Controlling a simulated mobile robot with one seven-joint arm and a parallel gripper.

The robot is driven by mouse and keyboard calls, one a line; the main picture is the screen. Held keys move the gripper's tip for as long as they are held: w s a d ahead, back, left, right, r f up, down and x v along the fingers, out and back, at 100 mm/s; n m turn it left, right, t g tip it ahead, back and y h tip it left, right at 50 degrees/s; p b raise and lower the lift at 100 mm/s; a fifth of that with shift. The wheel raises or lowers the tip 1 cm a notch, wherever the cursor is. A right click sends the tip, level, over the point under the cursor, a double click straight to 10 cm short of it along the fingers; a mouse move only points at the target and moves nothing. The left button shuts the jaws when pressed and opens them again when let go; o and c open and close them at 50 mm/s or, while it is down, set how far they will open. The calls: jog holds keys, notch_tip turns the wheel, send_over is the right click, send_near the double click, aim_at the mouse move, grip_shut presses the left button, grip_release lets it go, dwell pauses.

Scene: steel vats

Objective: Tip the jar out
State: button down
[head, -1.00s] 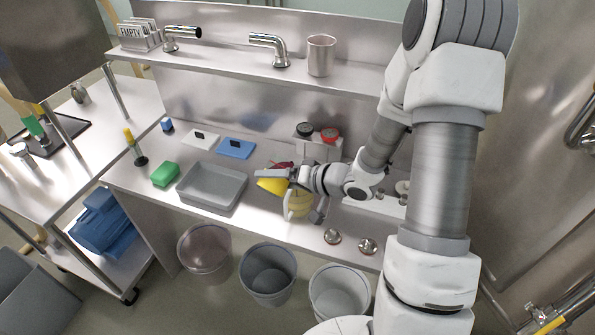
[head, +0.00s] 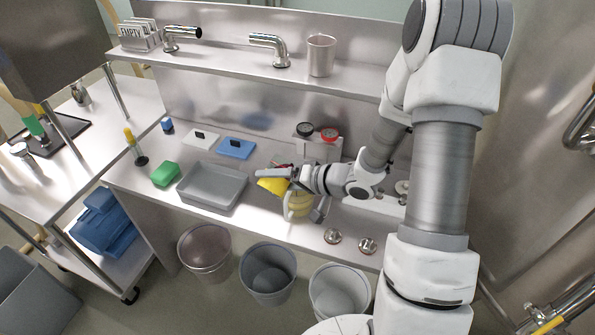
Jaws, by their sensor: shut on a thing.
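My gripper (head: 283,174) is over the steel bench to the right of the grey tray, shut on a yellow jar (head: 271,186). The jar is tilted, and my gripper hides much of it. Something reddish shows just behind the fingers, too small to make out. A pale yellow container (head: 300,205) with a white part at its left side is below and right of the held jar, partly covered by my wrist. I cannot tell whether the two touch.
The grey tray (head: 186,190) lies left of my gripper, with a green block (head: 165,174) beside it. White (head: 200,137) and blue (head: 236,149) boards lie behind. Three bins (head: 268,296) stand on the floor before the bench. Two steel knobs (head: 367,246) are near the front edge.

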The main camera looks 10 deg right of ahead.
jog(key=shift+f, duration=0.1)
dwell(0.7)
jog(key=shift+w+r+m+g+y+p, duration=0.1)
jog(key=shift+r+m+g+y+p, duration=0.35)
jog(key=shift+m+p, duration=0.3)
dwell(1.0)
jog(key=shift+w+d+r+m+y+p, duration=0.5)
jog(key=shift+d+p, duration=0.2)
jog(key=shift+p, duration=1.4)
jog(key=shift+w+d+f+m+g+y+p, duration=0.15)
jog(key=shift+f+m+g+y+p, duration=0.15)
jog(key=shift+m+p, duration=0.45)
jog(key=shift+d+p, duration=0.1)
jog(key=shift+p, duration=0.45)
